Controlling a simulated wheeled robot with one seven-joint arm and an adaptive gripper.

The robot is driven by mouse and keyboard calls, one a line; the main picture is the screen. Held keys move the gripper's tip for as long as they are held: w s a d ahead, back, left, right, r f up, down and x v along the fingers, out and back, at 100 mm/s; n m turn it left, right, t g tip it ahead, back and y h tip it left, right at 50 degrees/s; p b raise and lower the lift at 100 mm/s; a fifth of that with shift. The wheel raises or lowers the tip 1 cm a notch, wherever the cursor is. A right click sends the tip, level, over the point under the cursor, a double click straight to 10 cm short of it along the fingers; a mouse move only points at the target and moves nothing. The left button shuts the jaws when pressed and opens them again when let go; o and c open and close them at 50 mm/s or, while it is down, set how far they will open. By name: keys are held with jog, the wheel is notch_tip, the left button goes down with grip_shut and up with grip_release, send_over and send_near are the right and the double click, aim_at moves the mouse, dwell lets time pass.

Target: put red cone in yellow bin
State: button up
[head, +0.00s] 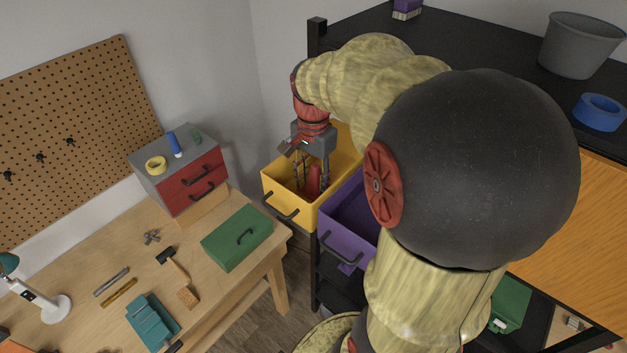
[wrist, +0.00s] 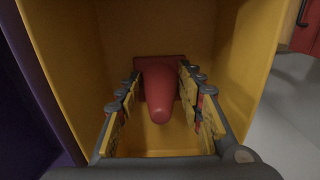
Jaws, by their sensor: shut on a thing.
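The red cone (wrist: 158,92) is between the two fingers of my gripper (wrist: 160,75) in the wrist view. Its narrow end points toward the camera and its square base is at the far side, by the fingertips. My gripper is shut on the cone. The yellow bin (head: 290,207) is an open box with a dark handle on its front, and its walls surround the cone in the wrist view (wrist: 62,60). In the head view my gripper (head: 312,183) points down into the bin, with part of the cone (head: 313,178) showing. Whether the base touches the bin floor is unclear.
A purple bin (head: 340,245) stands right beside the yellow bin. A wooden workbench (head: 100,250) with a green box (head: 237,238) and a red-fronted drawer unit (head: 195,180) is to the left. The black shelf top (head: 480,50) holds a grey bucket (head: 580,45) and blue tape (head: 599,112).

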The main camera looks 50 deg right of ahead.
jog(key=shift+f, duration=0.1)
jog(key=o, duration=1)
jog(key=shift+c, duration=0.2)
notch_tip(320, 180, up, 12)
jog(key=shift+r+b, duration=0.15)
jog(key=shift+b, duration=0.2)
